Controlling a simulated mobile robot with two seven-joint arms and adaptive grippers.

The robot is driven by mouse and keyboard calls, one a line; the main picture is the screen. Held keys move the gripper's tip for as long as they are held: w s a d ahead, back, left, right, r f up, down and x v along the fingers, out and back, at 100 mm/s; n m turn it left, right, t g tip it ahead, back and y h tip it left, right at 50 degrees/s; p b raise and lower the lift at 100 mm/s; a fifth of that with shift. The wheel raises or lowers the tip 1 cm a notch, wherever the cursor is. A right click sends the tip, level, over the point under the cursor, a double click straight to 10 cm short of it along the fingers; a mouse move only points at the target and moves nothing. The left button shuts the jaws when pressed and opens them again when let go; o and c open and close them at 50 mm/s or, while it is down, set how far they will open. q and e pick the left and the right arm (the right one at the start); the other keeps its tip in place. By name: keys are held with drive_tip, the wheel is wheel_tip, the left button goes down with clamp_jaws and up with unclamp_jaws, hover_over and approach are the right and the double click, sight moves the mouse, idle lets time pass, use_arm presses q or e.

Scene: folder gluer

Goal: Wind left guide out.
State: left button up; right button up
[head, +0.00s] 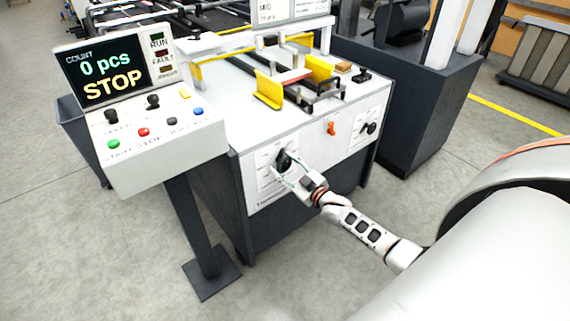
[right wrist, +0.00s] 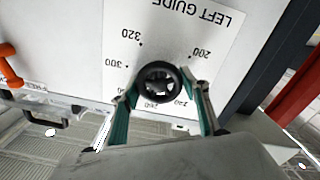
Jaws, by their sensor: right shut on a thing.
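The black left guide knob (head: 284,158) is on the white front panel of the machine. In the right wrist view the knob (right wrist: 160,84) sits on an upside-down LEFT GUIDE scale (right wrist: 200,25) marked from about 200 to 320. My right gripper (head: 283,172) reaches the knob from the front and is shut on it, one finger on each side in the right wrist view (right wrist: 163,98). The knob's pointer setting is not clear. The yellow left guide (head: 268,90) stands upright on the table top, left of the other yellow guide (head: 319,70). My left gripper is out of view.
An orange handle (head: 331,128) and another black knob (head: 370,128) are further right on the panel. The control box (head: 160,140) on a post, its screen reading 0 pcs STOP, stands left of my gripper. Floor in front is clear.

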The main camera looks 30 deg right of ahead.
drive_tip(key=m, duration=0.2)
drive_tip(key=shift+r+m+p, duration=0.1)
drive_tip(key=shift+m+p, duration=0.25)
drive_tip(key=shift+m, duration=0.05)
drive_tip(key=m+p, duration=0.1)
drive_tip(key=m, duration=0.4)
drive_tip(key=shift+d, duration=0.1)
drive_tip(key=m, duration=0.3)
drive_tip(key=shift+m, duration=0.8)
drive_tip(key=o, duration=1.1)
drive_tip(key=shift+s, duration=0.1)
